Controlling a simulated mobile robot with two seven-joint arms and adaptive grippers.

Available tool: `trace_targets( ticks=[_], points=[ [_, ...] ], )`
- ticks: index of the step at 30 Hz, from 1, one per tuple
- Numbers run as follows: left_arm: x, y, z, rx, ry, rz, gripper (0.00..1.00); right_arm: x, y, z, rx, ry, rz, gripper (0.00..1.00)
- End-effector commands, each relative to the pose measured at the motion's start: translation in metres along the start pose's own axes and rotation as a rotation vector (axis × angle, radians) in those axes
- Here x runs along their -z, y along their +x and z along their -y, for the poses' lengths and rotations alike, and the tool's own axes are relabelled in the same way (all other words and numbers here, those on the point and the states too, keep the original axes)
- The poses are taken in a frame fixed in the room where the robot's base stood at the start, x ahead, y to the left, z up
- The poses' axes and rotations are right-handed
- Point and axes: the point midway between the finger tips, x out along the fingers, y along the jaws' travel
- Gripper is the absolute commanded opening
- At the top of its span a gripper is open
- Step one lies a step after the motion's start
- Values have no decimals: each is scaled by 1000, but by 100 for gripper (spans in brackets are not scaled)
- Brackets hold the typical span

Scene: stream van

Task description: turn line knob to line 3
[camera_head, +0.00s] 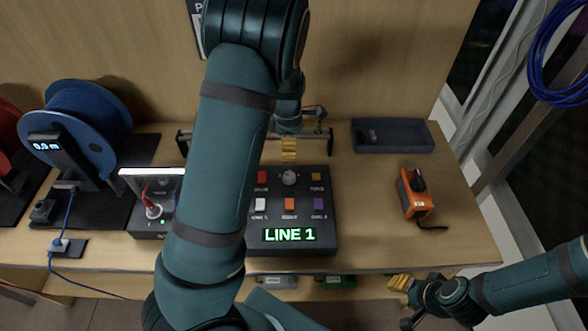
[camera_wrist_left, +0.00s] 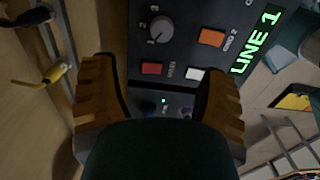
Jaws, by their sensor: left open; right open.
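The line knob (camera_head: 289,177) is a grey round dial at the top middle of the black control box (camera_head: 320,220). The box's green display (camera_head: 290,235) reads LINE 1. The knob also shows in the left wrist view (camera_wrist_left: 161,29), above the gap between my fingers and not between them. My left gripper (camera_head: 289,150) is open, with yellow fingers just behind the knob in the head view. It looks empty, and its open fingers show in the left wrist view (camera_wrist_left: 160,105). My right gripper (camera_head: 403,298) is open and empty near the table's front edge, away from the box.
Coloured buttons sit around the knob, including a red one (camera_wrist_left: 151,68) and an orange one (camera_wrist_left: 211,37). A thin metal rack (camera_head: 318,136) stands behind the box. An orange device (camera_head: 413,195) and a dark tray (camera_head: 392,136) are to the right. A blue spool (camera_head: 85,125) is left.

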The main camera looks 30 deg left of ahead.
Motion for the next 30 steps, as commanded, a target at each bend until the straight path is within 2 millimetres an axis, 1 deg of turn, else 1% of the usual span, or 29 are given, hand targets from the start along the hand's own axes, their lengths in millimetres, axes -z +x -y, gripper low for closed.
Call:
trace_targets(
  ticks=[5,12,18,24,30],
  points=[
    [1,27,1,4,0,-3,74,-1,5,-2,-1,0,1,47],
    [1,75,1,5,2,-3,74,-2,14,-5,-3,0,1,47],
    [1,110,1,3,3,-2,74,-2,18,-6,-4,0,1,47],
    [1,130,1,2,4,-2,74,-3,21,-7,-5,0,0,47],
    [0,135,1,0,5,0,74,-3,21,-7,-5,0,0,47]
  ],
)
